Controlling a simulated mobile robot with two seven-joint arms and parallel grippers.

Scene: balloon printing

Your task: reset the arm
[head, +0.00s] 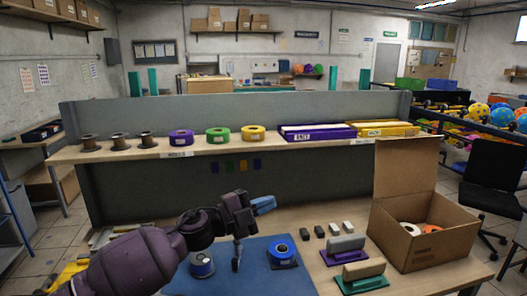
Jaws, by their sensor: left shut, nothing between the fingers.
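My left arm comes in from the lower left, and its gripper (265,206) is raised above the far part of the blue mat (240,278). Its blue fingers are together with nothing between them, pointing to the right. A blue roll (281,252) stands on a dark base on the mat, below and apart from the gripper. My right gripper is not in view.
An open cardboard box (410,248) holding rolls stands at the right. Behind, a raised shelf (230,149) carries spools, coloured rolls and purple and yellow boxes.

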